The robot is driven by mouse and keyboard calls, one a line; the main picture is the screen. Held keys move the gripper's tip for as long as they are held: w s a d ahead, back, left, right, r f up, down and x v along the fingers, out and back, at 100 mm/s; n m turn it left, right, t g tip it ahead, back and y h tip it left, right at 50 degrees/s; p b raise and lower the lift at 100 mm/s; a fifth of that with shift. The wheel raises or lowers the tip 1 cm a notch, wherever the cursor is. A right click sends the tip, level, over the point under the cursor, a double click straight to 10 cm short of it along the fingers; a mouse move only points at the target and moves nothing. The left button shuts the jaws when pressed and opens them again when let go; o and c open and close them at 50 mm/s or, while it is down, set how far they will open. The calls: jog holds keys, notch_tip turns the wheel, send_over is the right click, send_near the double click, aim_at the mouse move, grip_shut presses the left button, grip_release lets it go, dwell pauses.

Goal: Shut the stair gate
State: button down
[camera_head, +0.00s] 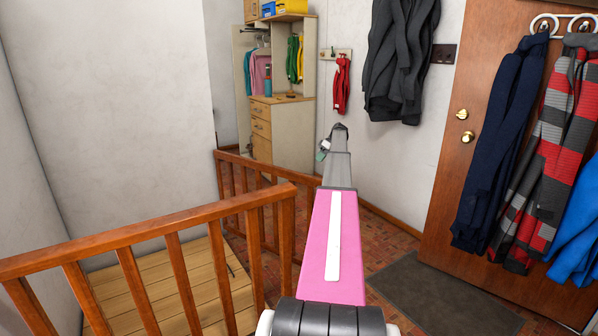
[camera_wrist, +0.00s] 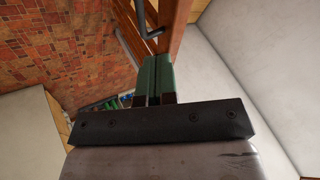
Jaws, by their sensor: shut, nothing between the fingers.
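A low brown wooden barred panel, apparently the stair gate (camera_head: 240,160), stands behind the front railing in the head view. It runs from the wall corner towards the right, and its right part is hidden by my arm. My gripper (camera_head: 322,149) is at the far end of my pink and grey arm, above that panel's right part. In the wrist view my gripper (camera_wrist: 157,62) has its green fingers shut together and empty. Just past the fingertips are brown wooden bars (camera_wrist: 178,30) and a bent grey metal piece (camera_wrist: 148,22). I cannot tell whether the fingers touch them.
A wooden railing (camera_head: 150,232) crosses the front left, beside pale wooden boards (camera_head: 165,280). A shelf unit (camera_head: 290,125) stands at the back. A brown door (camera_head: 440,185) with hanging clothes is at the right. A grey mat (camera_head: 440,295) lies on the open brick-patterned floor.

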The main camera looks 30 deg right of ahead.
jog(key=x, duration=1)
jog(key=shift+w, duration=0.25)
jog(key=shift+a, duration=0.1)
jog(key=s+a+m, duration=0.1)
jog(key=s+a, duration=0.2)
jog(key=a, duration=0.4)
jog(key=s+a+m+t, duration=0.1)
jog(key=s+a, duration=0.2)
jog(key=a, duration=0.4)
jog(key=shift+m+t, duration=0.3)
jog(key=shift+a, duration=0.1)
